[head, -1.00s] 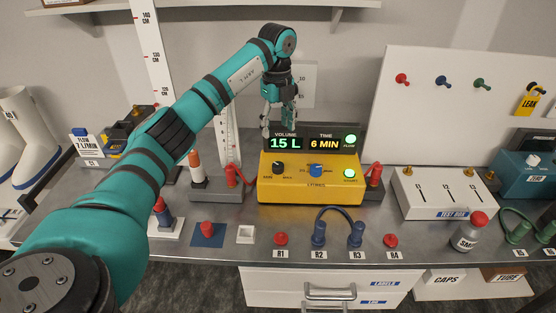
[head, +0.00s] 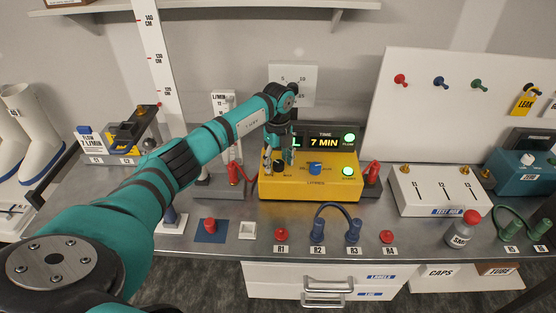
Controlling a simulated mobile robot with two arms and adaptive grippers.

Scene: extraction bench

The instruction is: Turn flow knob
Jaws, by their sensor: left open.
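The yellow box (head: 335,190) stands on the bench with a blue knob (head: 316,169) at the middle of its panel. A dark knob at the panel's left is mostly hidden behind my left gripper (head: 272,168). My left gripper points down at that dark knob with its jaws open. I cannot tell whether the fingers touch the knob. The display (head: 325,142) on top reads 7 MIN under TIME, and its volume figure is mostly covered by my gripper. Two green lamps are lit, one on the display (head: 349,139) and one on the box (head: 348,172). My right gripper is not in view.
Red plugs (head: 236,173) flank the box. A blue cable (head: 334,207) arches between R2 and R3 in front. A white test box (head: 436,191) and a red-capped bottle (head: 463,230) are to the right. A flow card (head: 90,143) at far left reads 7 L/MIN.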

